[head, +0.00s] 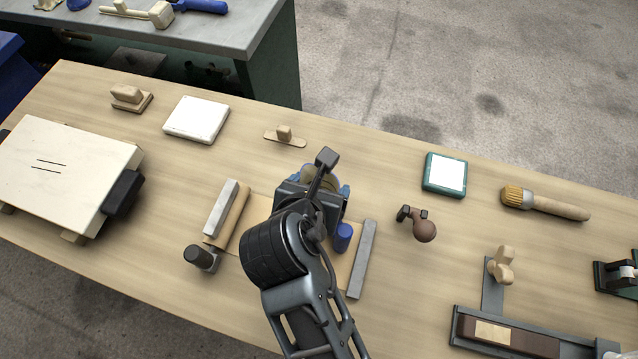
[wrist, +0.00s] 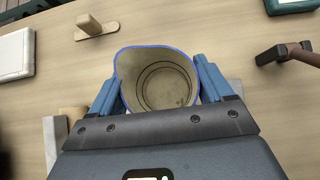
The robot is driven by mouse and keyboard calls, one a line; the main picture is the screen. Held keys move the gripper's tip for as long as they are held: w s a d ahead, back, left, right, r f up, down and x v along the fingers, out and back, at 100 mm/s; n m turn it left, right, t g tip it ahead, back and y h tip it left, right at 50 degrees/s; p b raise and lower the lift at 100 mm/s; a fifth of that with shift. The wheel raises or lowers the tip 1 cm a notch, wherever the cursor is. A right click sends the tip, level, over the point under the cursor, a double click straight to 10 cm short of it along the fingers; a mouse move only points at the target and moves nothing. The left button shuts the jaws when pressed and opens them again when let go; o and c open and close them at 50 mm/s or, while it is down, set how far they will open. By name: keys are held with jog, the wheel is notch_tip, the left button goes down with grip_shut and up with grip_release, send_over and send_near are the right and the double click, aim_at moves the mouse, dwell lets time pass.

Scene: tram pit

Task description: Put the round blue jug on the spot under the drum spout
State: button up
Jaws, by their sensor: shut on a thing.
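The round blue jug (wrist: 158,82) fills the space between my gripper's fingers in the wrist view. Its blue rim, pouring lip and tan inside show from above. My gripper (wrist: 157,74) is shut on it, with one blue finger against each side. In the head view my arm covers most of the jug (head: 331,180), and the gripper (head: 316,183) is over the middle of the wooden bench. The jug looks upright, and I cannot tell its height above the bench. I cannot make out the drum spout or the spot under it.
On the wooden bench (head: 400,270), a board with grey rails (head: 362,258) and a small blue cylinder (head: 343,237) lie by my arm. A brown-knobbed tool (head: 420,225), a teal-framed pad (head: 445,174) and a brush (head: 545,203) lie right. A white block (head: 196,119) lies left.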

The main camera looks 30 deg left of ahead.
jog(key=shift+f, duration=0.15)
jog(key=o, duration=1.2)
jog(key=v, duration=1.2)
jog(key=shift+b, duration=0.35)
